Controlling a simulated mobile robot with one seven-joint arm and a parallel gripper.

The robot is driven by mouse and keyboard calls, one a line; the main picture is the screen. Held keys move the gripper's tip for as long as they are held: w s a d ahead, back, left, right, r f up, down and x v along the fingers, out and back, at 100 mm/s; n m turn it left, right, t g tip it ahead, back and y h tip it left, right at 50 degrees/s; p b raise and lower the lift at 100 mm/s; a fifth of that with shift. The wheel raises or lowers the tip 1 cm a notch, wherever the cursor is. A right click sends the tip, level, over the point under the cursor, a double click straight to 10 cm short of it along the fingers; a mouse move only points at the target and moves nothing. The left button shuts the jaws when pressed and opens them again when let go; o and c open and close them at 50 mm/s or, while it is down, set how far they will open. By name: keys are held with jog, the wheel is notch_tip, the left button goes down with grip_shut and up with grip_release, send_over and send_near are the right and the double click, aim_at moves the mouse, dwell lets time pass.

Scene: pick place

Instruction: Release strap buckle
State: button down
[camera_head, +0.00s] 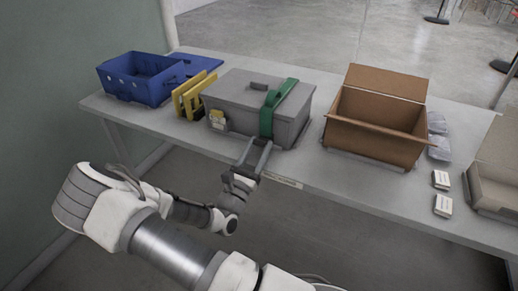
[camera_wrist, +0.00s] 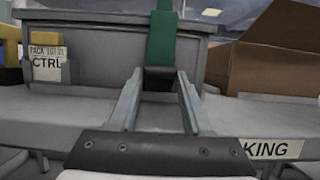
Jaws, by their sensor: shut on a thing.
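A grey lidded box (camera_head: 235,95) stands on the table with a green strap (camera_head: 275,102) over its lid and down its front. In the wrist view the green strap (camera_wrist: 162,35) ends in a black buckle (camera_wrist: 160,72) low on the box front. My gripper (camera_head: 260,142) reaches in from the table's front edge. In the wrist view my gripper (camera_wrist: 159,73) has its fingertips on either side of the buckle and is shut on it. The fingertips partly cover the buckle's sides, and the head view hides it behind the fingers.
A blue crate (camera_head: 118,83) and yellow frames (camera_head: 185,97) stand left of the box. An open cardboard box (camera_head: 368,140) stands to the right, with small white packs (camera_head: 442,206) and an open carton (camera_head: 488,195) beyond. The table's front edge (camera_head: 345,200) lies close below my gripper.

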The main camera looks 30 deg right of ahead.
jog(key=shift+c, duration=1.6)
grip_release()
jog(key=p+v, duration=0.2)
jog(key=v, duration=1.5)
jog(key=shift+a, duration=0.2)
jog(key=shift+o, duration=0.3)
jog(key=shift+s, duration=0.15)
